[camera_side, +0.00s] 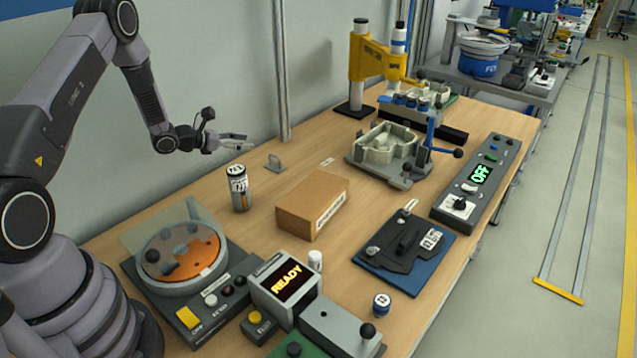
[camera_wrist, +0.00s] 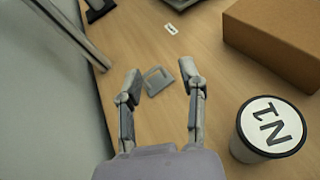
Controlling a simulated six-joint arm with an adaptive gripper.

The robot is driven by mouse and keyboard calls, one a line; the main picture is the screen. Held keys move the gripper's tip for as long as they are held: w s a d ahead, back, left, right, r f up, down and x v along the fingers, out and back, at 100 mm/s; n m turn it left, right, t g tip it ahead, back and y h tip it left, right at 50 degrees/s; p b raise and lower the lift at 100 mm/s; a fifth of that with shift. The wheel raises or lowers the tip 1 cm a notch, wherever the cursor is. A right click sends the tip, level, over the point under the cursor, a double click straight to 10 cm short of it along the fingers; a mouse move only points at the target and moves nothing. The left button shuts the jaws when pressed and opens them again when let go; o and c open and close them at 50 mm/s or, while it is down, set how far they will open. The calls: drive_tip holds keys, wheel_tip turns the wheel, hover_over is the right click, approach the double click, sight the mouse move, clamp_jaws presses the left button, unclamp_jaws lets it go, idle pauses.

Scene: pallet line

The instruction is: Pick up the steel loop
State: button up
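The steel loop is a small grey metal piece with an opening through it. In the side view the steel loop (camera_side: 274,163) stands on the wooden table near the wall, behind the cardboard box. In the wrist view the steel loop (camera_wrist: 157,80) appears between and just beyond my fingertips. My gripper (camera_side: 240,143) is above the table, to the left of the loop and higher than it in the side view. In the wrist view my gripper (camera_wrist: 160,80) has its two fingers spread apart with nothing held between them.
A can (camera_side: 239,190) marked with black characters stands on the table close to my gripper; it also shows in the wrist view (camera_wrist: 243,152). A cardboard box (camera_side: 305,212) lies right of it. A metal post (camera_side: 283,70) rises behind the loop. A small label (camera_side: 327,162) lies beyond.

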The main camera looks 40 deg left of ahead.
drive_tip(key=a+f+n+y, duration=0.1)
drive_tip(key=f, duration=0.1)
drive_tip(key=s+a+f+n+y, duration=0.1)
drive_tip(key=a+f, duration=0.1)
drive_tip(key=a+f+n, duration=0.1)
drive_tip(key=f, duration=0.1)
drive_tip(key=shift+s+a+f+n+y, duration=0.2)
drive_tip(key=shift+a+f+n+y, duration=0.1)
drive_tip(key=shift+f+y, duration=0.1)
approach(270, 158)
drive_tip(key=x, duration=0.5)
drive_tip(key=shift+s+a+f, duration=0.15)
drive_tip(key=shift+a+f, duration=0.15)
drive_tip(key=shift+a, duration=0.1)
drive_tip(key=shift+x, duration=2.8)
drive_tip(key=shift+d, duration=0.15)
clamp_jaws()
